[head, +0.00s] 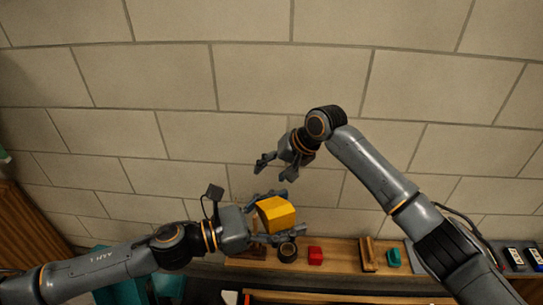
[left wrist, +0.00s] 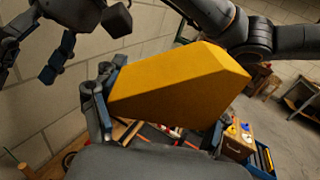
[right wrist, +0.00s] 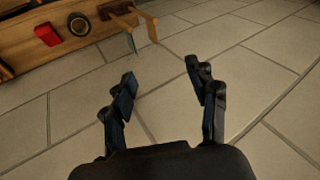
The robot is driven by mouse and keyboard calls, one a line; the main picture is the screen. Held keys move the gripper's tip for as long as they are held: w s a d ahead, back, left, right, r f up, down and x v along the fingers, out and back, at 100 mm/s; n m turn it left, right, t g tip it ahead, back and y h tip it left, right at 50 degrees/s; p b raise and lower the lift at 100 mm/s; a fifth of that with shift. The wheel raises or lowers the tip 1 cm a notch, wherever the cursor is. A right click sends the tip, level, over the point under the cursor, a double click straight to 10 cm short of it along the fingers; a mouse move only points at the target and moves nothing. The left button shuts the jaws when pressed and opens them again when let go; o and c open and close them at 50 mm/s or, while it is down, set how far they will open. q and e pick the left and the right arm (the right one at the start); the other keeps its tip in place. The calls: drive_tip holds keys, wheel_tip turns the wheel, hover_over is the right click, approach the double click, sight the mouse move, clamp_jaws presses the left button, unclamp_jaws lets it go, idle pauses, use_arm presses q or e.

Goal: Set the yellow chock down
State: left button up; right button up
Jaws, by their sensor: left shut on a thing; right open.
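The yellow chock (head: 277,214) is a wedge-like block, held in my left gripper (head: 288,216) against the wall backdrop, with the shelf behind and below it. In the left wrist view the yellow chock (left wrist: 180,88) fills the middle, with a finger at its left end; the other finger is mostly hidden. I see no surface touching its underside. My right gripper (head: 275,169) is open and empty, above and slightly left of the chock in the head view. In the right wrist view its fingers (right wrist: 160,76) stand apart with nothing between them.
A wooden shelf (head: 340,265) runs along the bottom. On it are a black wheel-like ring (head: 288,252), a red block (head: 315,256), a wooden bracket (head: 368,255) and a green block (head: 393,258). The large-block wall (head: 180,70) fills the background. My right arm spans the right side.

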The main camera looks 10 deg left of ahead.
drive_tip(key=s+a+r+n+g+h, duration=0.25)
drive_tip(key=s+r, duration=0.55)
drive_tip(key=r, duration=0.4)
wheel_tip(320, 180, up, 8)
drive_tip(key=n+h, duration=0.2)
drive_tip(key=h, duration=0.2)
hover_over(272, 205)
drive_tip(key=shift+m, duration=0.25)
wheel_tip(272, 205, down, 12)
drive_tip(key=shift+r, duration=0.1)
drive_tip(key=c, duration=0.8)
use_arm(q)
drive_tip(key=o, duration=1.8)
use_arm(e)
drive_tip(key=shift+c, duration=1.4)
use_arm(q)
drive_tip(key=shift+o, duration=0.2)
